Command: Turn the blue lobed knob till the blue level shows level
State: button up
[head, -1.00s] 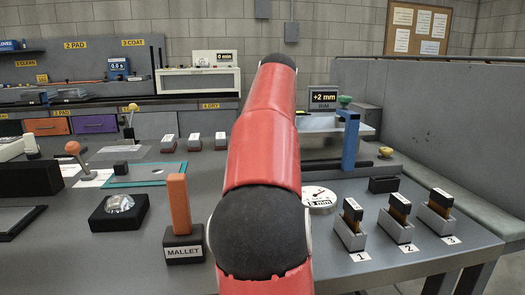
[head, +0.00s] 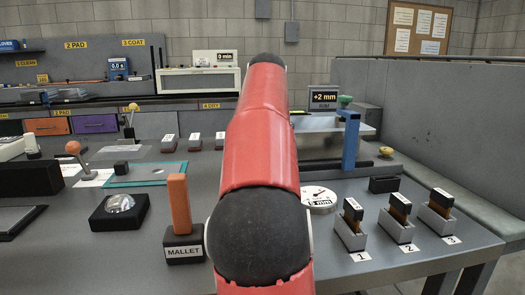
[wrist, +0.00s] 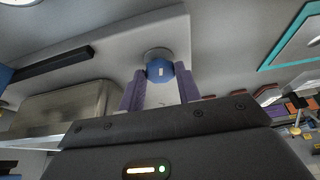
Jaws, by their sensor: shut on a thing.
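The blue lobed knob (wrist: 159,69) shows in the wrist view at the upper middle, under a grey plate, with a small white mark on its face. My gripper (wrist: 161,79) has its two purple fingers on either side of the knob and is shut on it. In the head view my red arm covers the knob and my gripper. I cannot make out a blue level in either view. A display (head: 323,98) reading "+2 mm" and "RIM" stands at the back right in the head view.
A blue post (head: 350,143) stands right of my arm. A round dial (head: 318,197) lies on the bench beside the arm. Several numbered holders, including holder 1 (head: 350,236), stand at the right. A mallet block (head: 184,249) with an orange handle stands left of the arm.

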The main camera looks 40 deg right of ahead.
jog(key=m, duration=0.2)
jog(key=m+g+h, duration=0.1)
jog(key=m, duration=0.2)
jog(key=shift+w+a+m+h, duration=0.2)
jog(key=shift+w+m+h, duration=0.1)
jog(key=m+g, duration=0.1)
jog(key=m, duration=0.1)
jog(key=m+g, duration=0.1)
jog(key=m, duration=0.1)
jog(key=shift+w+r+m+h, duration=0.1)
jog(key=shift+w+m+h, duration=0.1)
jog(key=shift+m+h, duration=0.1)
jog(key=o, duration=1)
jog(key=shift+c, duration=0.2)
jog(key=shift+s, duration=0.1)
